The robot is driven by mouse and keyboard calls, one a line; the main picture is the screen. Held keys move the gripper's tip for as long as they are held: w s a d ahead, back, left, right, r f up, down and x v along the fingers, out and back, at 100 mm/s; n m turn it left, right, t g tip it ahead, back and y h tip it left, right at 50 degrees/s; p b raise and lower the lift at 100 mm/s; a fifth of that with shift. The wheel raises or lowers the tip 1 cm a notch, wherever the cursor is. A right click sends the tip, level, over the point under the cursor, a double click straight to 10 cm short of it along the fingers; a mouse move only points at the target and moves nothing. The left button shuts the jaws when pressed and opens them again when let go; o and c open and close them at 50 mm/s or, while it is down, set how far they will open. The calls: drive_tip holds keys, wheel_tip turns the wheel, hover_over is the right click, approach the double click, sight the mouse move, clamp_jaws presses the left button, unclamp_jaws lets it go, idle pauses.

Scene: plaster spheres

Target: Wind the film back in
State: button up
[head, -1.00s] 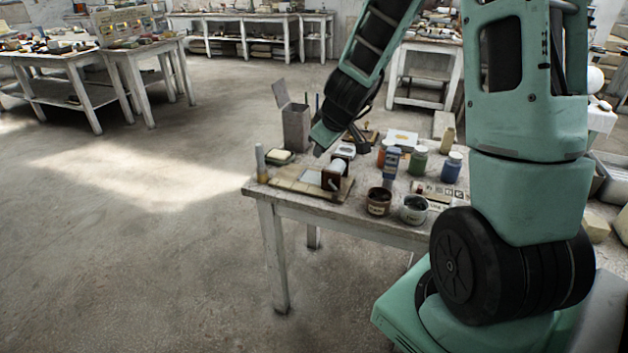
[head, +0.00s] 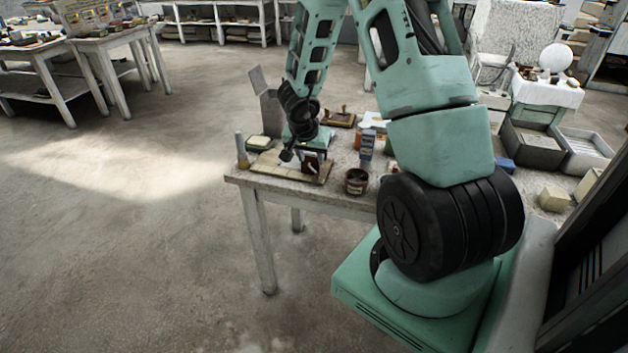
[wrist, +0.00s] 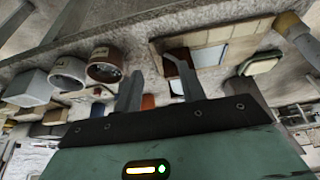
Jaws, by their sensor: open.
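A wooden board (head: 264,164) lies on the near left corner of the worktable. A small dark brown holder (head: 313,166) stands on it; it also shows in the wrist view (wrist: 170,68), partly hidden by a finger. A flat pale sheet, perhaps the film (wrist: 211,54), lies on the board beside the holder in the wrist view. My gripper (head: 296,158) is open and low over the board, close to the holder. In the wrist view its two fingers stand apart, the right one overlapping the holder. I cannot tell if it touches. The holder's white roll is hidden.
A pale bottle (head: 241,152) and a green-edged block (head: 259,142) stand at the left. A tall grey box (head: 271,112) is behind. The floor at left is clear.

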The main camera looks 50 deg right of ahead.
sight(315, 176)
drive_tip(key=b+x, duration=0.3)
drive_tip(key=x, duration=0.7)
drive_tip(key=shift+d, duration=0.1)
clamp_jaws()
